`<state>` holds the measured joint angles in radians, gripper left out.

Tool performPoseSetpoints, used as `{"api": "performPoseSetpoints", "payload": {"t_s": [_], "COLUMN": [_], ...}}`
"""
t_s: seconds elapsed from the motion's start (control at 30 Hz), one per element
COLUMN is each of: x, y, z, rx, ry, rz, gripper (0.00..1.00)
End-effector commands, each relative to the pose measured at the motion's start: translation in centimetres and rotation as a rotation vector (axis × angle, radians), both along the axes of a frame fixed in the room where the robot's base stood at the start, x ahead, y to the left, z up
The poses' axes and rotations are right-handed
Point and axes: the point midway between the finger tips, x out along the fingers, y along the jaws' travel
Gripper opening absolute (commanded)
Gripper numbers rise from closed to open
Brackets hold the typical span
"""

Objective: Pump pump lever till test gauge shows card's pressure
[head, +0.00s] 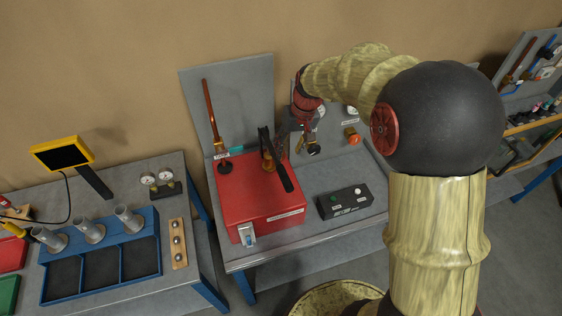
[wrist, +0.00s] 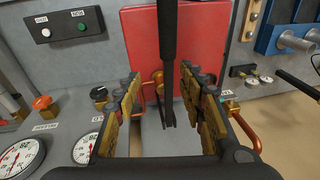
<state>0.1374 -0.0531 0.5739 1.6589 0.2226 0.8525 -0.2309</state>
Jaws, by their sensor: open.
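The black pump lever (head: 283,172) stands on a brass mount (head: 268,160) on the red tank (head: 236,198) at the middle bench. In the wrist view, the lever (wrist: 168,38) comes down from the top edge and lines up with the gap between my fingers. My gripper (wrist: 162,88) is open, one finger each side of the lever in the picture; I see no contact. In the head view my gripper (head: 290,142) is just behind the lever, partly hidden. Two round gauges, one at the corner (wrist: 20,160) and one beside it (wrist: 86,148), show in the wrist view; their readings are unclear.
A black box with buttons (head: 345,202) is right of the tank. A copper pipe (head: 211,112) rises at the left. The left bench holds a blue tray (head: 158,240).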

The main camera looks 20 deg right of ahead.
Motion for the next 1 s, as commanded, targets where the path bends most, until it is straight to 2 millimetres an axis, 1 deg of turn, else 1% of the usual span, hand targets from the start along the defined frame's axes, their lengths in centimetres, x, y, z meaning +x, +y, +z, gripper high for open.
{"api": "performPoseSetpoints", "payload": {"t_s": [0.03,0.1,0.23,0.37,0.7,0.83,1.0], "x": [-1.1,-2.5,-3.6,-3.7,-3.7,-3.6,-3.6], "y": [0.4,0.9,1.3,1.5,2.5,2.7,2.7], "z": [0.0,0.0,-0.2,-1.4,-6.3,-7.3,-7.7], "rx": [0.015,0.032,0.044,0.045,0.044,0.044,0.043], "ry": [0.043,0.093,0.134,0.139,0.137,0.135,0.133], "rz": [0.008,0.017,0.027,0.027,0.029,0.028,0.027], "gripper": [0.4,0.4,0.4,0.4,0.4,0.4,0.4]}}
